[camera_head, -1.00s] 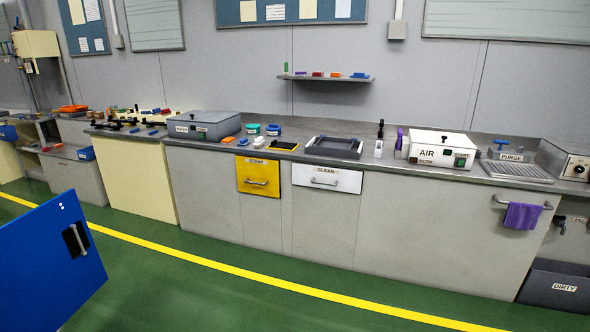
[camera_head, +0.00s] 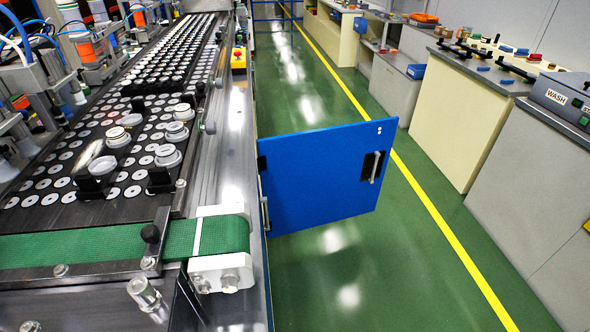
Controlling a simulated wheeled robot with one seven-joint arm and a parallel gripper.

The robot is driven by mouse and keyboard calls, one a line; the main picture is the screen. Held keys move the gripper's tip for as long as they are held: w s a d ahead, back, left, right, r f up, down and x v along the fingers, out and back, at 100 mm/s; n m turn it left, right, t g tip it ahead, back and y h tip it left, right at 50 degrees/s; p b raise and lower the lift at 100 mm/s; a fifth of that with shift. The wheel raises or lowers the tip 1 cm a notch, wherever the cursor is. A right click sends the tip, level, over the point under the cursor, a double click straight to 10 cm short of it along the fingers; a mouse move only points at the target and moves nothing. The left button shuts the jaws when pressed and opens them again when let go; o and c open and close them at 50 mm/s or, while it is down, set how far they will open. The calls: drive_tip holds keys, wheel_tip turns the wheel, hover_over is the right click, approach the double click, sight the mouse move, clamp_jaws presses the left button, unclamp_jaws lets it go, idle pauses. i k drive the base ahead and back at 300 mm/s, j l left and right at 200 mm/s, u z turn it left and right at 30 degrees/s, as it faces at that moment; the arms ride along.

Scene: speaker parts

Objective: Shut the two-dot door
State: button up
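The two-dot door (camera_head: 318,182) is a blue panel with two white dots near its top right corner. It stands open, sticking out from the side of the machine on the left into the aisle. Its hinged edge is at the left, by the machine's side. A black recess with a pale bar handle (camera_head: 373,167) sits near its free right edge. The opening that it belongs to is hidden from this angle. My gripper is not in view.
The machine (camera_head: 230,130) on the left carries a green belt (camera_head: 100,247) and many pale discs. A green floor aisle (camera_head: 345,285) with a yellow line (camera_head: 440,222) runs along it. Grey and cream benches (camera_head: 465,115) line the right side. The aisle beyond the door looks clear.

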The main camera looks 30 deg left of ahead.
sight(309, 179)
drive_tip(key=i+u, duration=0.85)
drive_tip(key=i+l, duration=0.1)
drive_tip(key=l, duration=0.4)
drive_tip(key=i+l, duration=0.1)
drive_tip(key=l, duration=0.4)
drive_tip(key=i+l, duration=0.5)
drive_tip(key=l, duration=0.15)
drive_tip(key=i+l, duration=0.5)
drive_tip(key=l, duration=0.15)
drive_tip(key=i+l, duration=0.2)
drive_tip(key=i, duration=0.3)
